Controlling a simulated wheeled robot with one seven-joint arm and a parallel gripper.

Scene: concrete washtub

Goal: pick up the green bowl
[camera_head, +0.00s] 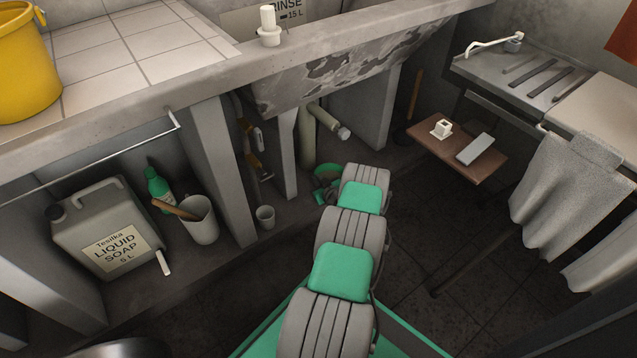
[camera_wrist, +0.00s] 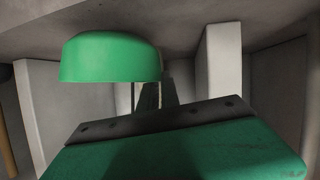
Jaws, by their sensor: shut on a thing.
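The green bowl (camera_wrist: 110,58) fills the upper left of the wrist view, its rounded base toward the top of the picture and its rim toward the bottom. My gripper (camera_wrist: 148,96) shows as dark narrow fingers at the bowl's rim, on its right part. It is shut on the bowl; the exact contact is partly hidden. In the head view the bowl (camera_head: 325,172) is small, low under the washtub beside the pipe, and partly covered by my arm, which also hides most of the gripper.
A small cup (camera_head: 265,217) is on the floor to the left. Concrete supports (camera_head: 218,165) flank the space. A brown stool (camera_head: 455,152) with small items stands at right.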

